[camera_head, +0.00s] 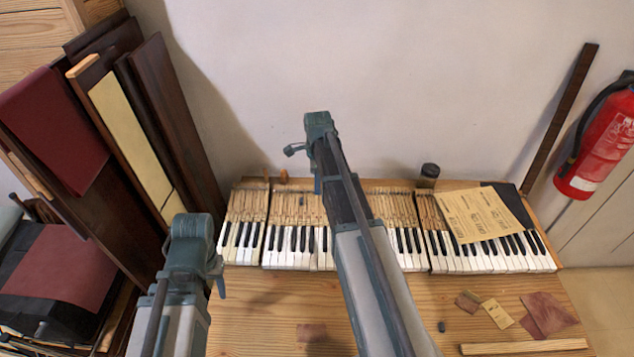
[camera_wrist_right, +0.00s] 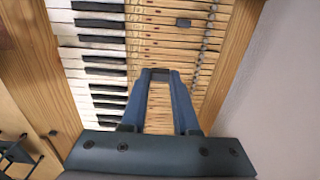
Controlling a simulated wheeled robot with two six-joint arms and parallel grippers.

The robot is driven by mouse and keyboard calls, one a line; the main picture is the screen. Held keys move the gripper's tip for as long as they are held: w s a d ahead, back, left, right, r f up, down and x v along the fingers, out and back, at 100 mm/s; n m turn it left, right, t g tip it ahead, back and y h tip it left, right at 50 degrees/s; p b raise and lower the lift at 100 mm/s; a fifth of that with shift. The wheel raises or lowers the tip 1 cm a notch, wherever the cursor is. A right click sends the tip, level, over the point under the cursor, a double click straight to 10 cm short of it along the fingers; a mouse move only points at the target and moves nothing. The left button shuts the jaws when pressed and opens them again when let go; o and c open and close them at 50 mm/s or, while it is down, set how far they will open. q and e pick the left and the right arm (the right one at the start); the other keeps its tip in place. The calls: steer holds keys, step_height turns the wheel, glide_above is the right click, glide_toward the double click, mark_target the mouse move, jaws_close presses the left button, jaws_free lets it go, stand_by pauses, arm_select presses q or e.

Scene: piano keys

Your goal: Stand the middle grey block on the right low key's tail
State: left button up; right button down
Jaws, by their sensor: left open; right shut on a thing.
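My right gripper (camera_wrist_right: 157,76) is shut on a small grey block (camera_wrist_right: 158,71) above the wooden key tails. The block shows only as a grey edge between the fingertips. In the head view my right gripper (camera_head: 317,184) is mostly hidden by its own arm. Another grey block (camera_wrist_right: 183,22) sits on the tails, and it also shows in the head view (camera_head: 302,200). A further dark grey block (camera_head: 441,326) lies on the bench front. I cannot make out which right-hand key is low. My left gripper (camera_head: 220,286) is open and empty at the keyboard's left.
The keyboard (camera_head: 480,258) lies on a wooden bench (camera_head: 265,312). Yellowed papers (camera_head: 475,213) cover some right-hand tails. A dark jar (camera_head: 430,172) stands behind. Scraps (camera_head: 548,312) and a wood strip (camera_head: 525,346) lie at front right. Boards (camera_head: 160,110) lean at left.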

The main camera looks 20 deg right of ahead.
arm_select(q)
steer(key=shift+f+b, duration=4.4)
steer(key=shift+f, duration=0.1)
arm_select(e)
steer(key=shift+f, duration=4.55)
arm_select(q)
steer(key=shift+f+b, duration=0.35)
arm_select(e)
steer(key=shift+f, duration=0.3)
steer(key=c, duration=1)
jaws_free()
arm_select(q)
steer(key=shift+r, duration=0.15)
arm_select(e)
steer(key=shift+r, duration=0.1)
steer(key=shift+r+p, duration=1.05)
steer(key=shift+p, duration=0.1)
arm_select(q)
step_height(320, 180, up, 2)
arm_select(e)
steer(key=shift+o, duration=0.3)
